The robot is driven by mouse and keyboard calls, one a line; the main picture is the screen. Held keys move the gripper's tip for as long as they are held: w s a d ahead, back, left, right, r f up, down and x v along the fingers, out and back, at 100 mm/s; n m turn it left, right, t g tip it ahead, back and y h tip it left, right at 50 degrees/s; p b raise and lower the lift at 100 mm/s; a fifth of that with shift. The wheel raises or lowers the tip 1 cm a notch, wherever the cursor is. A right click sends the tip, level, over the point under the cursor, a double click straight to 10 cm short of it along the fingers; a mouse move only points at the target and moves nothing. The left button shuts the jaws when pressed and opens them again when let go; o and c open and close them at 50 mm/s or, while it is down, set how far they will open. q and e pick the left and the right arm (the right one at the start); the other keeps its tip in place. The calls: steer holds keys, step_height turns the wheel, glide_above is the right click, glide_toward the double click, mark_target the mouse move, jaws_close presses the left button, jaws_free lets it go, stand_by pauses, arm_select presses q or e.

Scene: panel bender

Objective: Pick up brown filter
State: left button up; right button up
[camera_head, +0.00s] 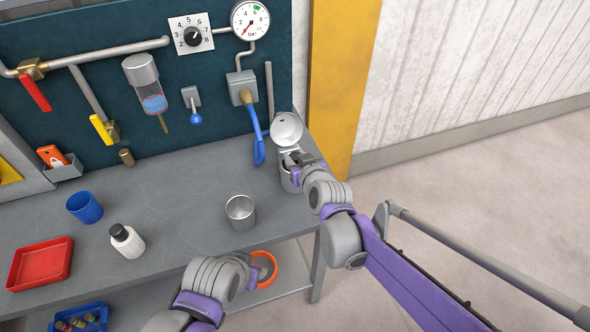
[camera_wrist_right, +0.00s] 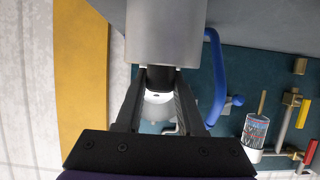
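I cannot make out a clear brown filter. A grey canister (camera_head: 288,182) stands at the right end of the bench with its round lid (camera_head: 286,128) raised behind it. My right gripper (camera_head: 297,159) is at the canister's mouth. In the right wrist view my right gripper (camera_wrist_right: 160,75) has its fingertips apart, on either side of a dark piece (camera_wrist_right: 160,78) by the grey cylinder (camera_wrist_right: 166,30). I cannot tell whether they grip it. A small brown cylinder (camera_head: 126,157) shows near the back panel. My left gripper is hidden; only left arm links show.
On the bench (camera_head: 180,210) are an open metal cup (camera_head: 240,212), a white bottle (camera_head: 127,242), a blue cup (camera_head: 84,207) and a red tray (camera_head: 39,263). An orange bucket (camera_head: 265,268) is below.

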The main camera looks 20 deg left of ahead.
jaws_close()
steer(key=shift+r, duration=0.1)
